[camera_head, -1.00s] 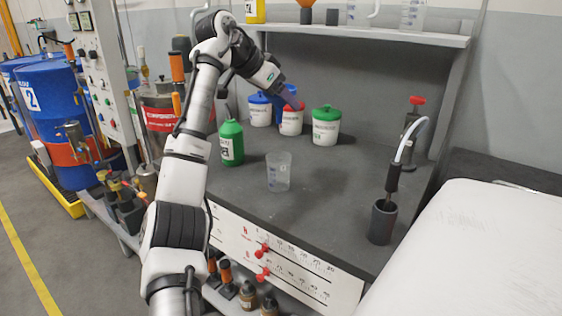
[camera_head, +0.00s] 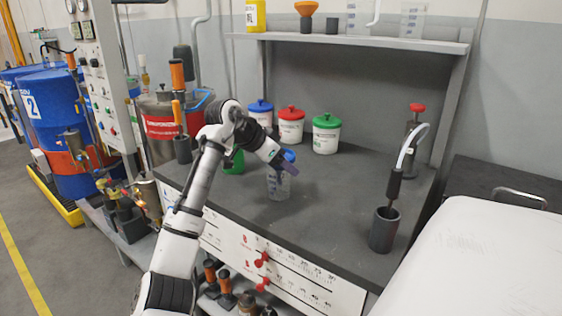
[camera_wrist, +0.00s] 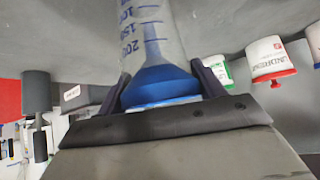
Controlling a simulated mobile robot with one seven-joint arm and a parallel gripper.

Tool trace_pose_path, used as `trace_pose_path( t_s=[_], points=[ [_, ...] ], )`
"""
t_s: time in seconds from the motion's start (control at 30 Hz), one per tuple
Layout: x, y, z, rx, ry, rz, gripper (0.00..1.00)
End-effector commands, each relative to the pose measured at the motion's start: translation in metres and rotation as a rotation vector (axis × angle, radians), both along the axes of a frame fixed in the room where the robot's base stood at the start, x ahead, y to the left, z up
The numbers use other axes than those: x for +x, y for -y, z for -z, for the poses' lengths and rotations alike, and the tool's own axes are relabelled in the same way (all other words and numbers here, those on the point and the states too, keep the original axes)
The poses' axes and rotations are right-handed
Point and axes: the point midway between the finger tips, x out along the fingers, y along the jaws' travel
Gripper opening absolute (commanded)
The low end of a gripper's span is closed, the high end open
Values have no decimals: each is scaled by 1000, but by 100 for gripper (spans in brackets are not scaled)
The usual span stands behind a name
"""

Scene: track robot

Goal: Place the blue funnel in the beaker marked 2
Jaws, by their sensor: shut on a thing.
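My gripper (camera_head: 284,162) is shut on the blue funnel (camera_head: 289,155) at the mouth of a clear beaker (camera_head: 279,188) on the dark bench. In the wrist view, the two fingers (camera_wrist: 161,92) hold the funnel (camera_wrist: 160,82) from either side. Its blue cone shows through the beaker's clear wall (camera_wrist: 150,30), which bears volume marks. The cone appears to be at or inside the beaker's mouth; I cannot tell how deep it sits. I cannot read a 2 on this beaker.
Jars with blue (camera_head: 261,106), red (camera_head: 291,112) and green (camera_head: 326,121) lids stand behind. A green bottle (camera_head: 234,164) is partly hidden by my arm. The shelf (camera_head: 360,39) holds an orange funnel (camera_head: 305,8) and beakers (camera_head: 412,20).

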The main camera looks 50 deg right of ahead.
Motion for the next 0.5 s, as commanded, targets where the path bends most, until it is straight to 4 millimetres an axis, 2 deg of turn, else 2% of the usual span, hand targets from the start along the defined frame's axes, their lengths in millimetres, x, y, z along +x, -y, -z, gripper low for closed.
trace_pose_path(
  t_s=[0.23, 0.27, 0.4, 0.5],
  points=[
    [0, 0, 1, 0, 1, 1, 47],
    [0, 0, 1, 0, 1, 0, 72],
    [0, 0, 1, 0, 1, 1, 90],
    [0, 0, 1, 0, 1, 1, 90]
  ],
)
